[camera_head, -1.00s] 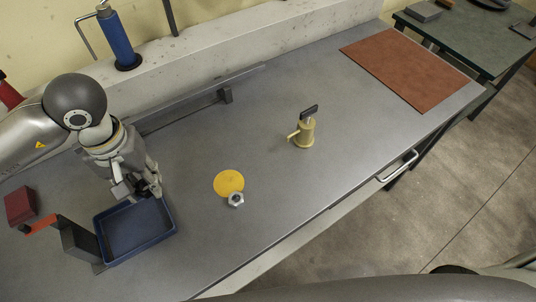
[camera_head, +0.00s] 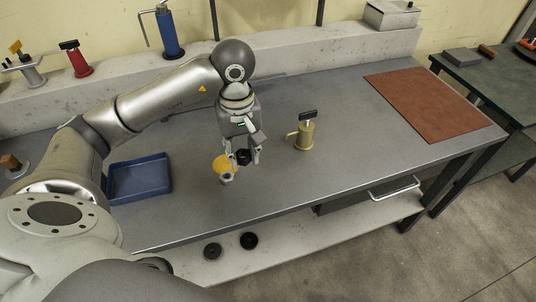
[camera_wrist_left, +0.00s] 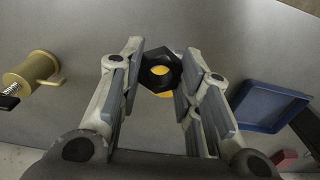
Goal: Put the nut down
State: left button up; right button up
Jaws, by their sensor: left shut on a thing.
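My left gripper (camera_head: 244,161) is shut on a black hex nut (camera_head: 244,156). In the left wrist view the black nut (camera_wrist_left: 176,66) sits between the two fingertips (camera_wrist_left: 160,71). The nut is held above the bench, over or close to a yellow disc (camera_head: 222,162). Part of the disc shows through the nut's hole and just below it in the wrist view. How high the nut is I cannot tell exactly. A silver hex nut (camera_head: 227,179) lies on the bench at the disc's near edge. My right gripper is not in view.
A blue tray (camera_head: 141,193) stands left of the gripper. A brass-coloured tool holder (camera_head: 304,136) with a side handle stands to the right. A brown mat (camera_head: 430,105) lies at the far right. Two black rings (camera_head: 249,240) sit on the lower shelf. Bench between holder and mat is clear.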

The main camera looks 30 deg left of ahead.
pick_arm(q)
jog(key=w+a+f, duration=0.1)
jog(key=w+f, duration=0.1)
jog(key=w, duration=0.1)
jog(key=w+a+f+p, duration=0.1)
jog(key=w+f, duration=0.2)
jog(key=w+a+f+p, duration=0.1)
jog(key=w+f, duration=0.1)
jog(key=w, duration=0.1)
jog(key=shift+w+f, duration=0.15)
jog(key=shift+w, duration=0.15)
jog(key=shift+w+a+f+p, duration=0.3)
jog(key=shift+w+f, duration=0.25)
jog(key=shift+f, duration=0.2)
notch_tip(320, 180, down, 2)
jog(key=shift+d+f+p, duration=0.1)
jog(key=shift+p, duration=0.6)
jog(key=shift+f, duration=0.35)
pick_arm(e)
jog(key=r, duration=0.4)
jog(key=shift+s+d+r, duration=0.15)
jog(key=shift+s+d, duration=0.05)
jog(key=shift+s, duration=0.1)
